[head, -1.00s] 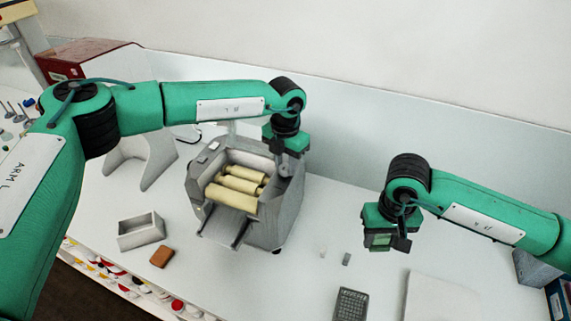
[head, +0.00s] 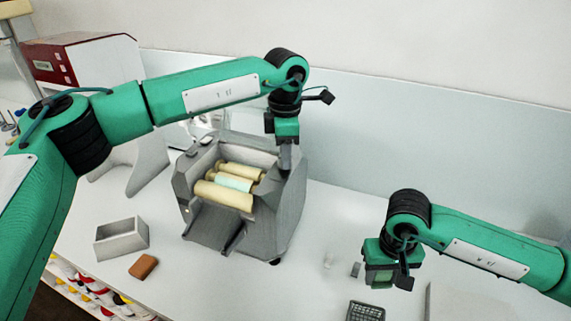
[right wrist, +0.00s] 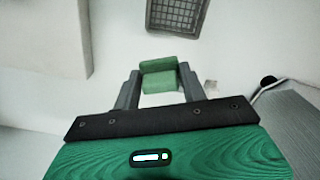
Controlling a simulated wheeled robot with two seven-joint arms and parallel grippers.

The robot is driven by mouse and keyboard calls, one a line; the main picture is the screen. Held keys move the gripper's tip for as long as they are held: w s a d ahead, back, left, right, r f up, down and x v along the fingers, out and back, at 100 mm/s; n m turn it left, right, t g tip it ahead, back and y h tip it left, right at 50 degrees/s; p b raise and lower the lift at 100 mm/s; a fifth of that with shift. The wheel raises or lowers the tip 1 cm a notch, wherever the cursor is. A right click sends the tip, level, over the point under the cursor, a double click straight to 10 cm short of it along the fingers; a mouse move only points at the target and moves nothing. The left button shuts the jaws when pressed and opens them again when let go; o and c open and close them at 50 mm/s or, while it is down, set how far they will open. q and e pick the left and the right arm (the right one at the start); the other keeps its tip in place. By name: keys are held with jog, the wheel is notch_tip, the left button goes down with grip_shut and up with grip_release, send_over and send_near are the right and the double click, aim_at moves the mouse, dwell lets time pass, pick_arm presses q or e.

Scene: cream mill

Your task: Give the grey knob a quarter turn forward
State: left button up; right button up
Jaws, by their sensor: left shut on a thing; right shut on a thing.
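The grey mill (head: 277,222) stands on the table with several rollers in its open top, two cream and a pale teal one (head: 234,183) between them. My left gripper (head: 285,160) points down at the top of the mill's right side and is shut on the grey knob there; the gripper hides the knob, so its angle cannot be told. My right gripper (head: 380,283) is off to the right above the table, apart from the mill. It is shut on a green block (right wrist: 159,76), seen between its fingers in the right wrist view.
An open grey box (head: 122,240) and a brown block (head: 143,266) lie left of the mill. A dark grey basket (head: 366,311) and a small grey piece (head: 355,269) are near my right gripper. A red-and-white machine (head: 82,60) stands at back left.

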pick_arm(q)
jog(key=m+b, duration=0.2)
jog(key=m, duration=0.1)
jog(key=shift+m, duration=0.4)
pick_arm(e)
notch_tip(320, 180, down, 3)
jog(key=shift+r, duration=0.15)
pick_arm(q)
jog(key=shift+r+m+b, duration=0.1)
jog(key=shift+m+b, duration=0.55)
jog(key=shift+m, duration=1.15)
pick_arm(e)
jog(key=shift+f, duration=0.65)
pick_arm(q)
jog(key=o, duration=1)
jog(key=shift+c, duration=0.2)
